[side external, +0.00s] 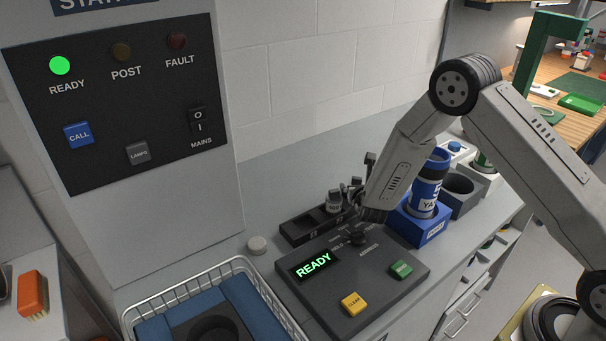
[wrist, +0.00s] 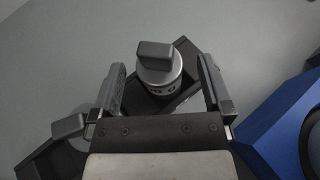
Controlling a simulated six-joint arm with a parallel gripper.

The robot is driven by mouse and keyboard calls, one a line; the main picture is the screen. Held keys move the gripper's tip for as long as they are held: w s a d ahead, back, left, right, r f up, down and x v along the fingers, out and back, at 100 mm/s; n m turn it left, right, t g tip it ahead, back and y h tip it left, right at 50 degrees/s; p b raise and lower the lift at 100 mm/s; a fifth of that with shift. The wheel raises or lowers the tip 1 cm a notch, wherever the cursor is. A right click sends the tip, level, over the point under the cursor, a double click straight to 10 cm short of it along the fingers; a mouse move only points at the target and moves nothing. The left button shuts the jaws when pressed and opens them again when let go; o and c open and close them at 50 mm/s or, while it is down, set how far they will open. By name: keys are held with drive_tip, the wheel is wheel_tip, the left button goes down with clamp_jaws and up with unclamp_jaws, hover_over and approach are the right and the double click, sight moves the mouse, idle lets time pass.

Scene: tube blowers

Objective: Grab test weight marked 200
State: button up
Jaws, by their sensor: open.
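A silvery cylindrical weight with a dark block-shaped knob (wrist: 158,68) stands in a dark holder. Its marking is too small to read in full. My gripper (wrist: 161,72) is open, with one finger on each side of this weight and nothing clamped. A second weight (wrist: 70,126) shows at lower left in the wrist view, outside the left finger. In the side view, a black weight rack (side external: 296,228) stands behind the console, with a weight (side external: 334,201) in it. My wrist partly hides the rack and its other weights there.
The dark console (side external: 385,285) with a READY display lies in front of the rack. A blue holder (side external: 427,229) with a blue can (side external: 428,190) stands close to the right. A wire basket (side external: 262,283) is at front left.

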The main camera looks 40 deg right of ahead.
sight(355, 183)
drive_tip(key=shift+x, duration=1.85)
clamp_jaws()
drive_tip(key=shift+r, duration=0.15)
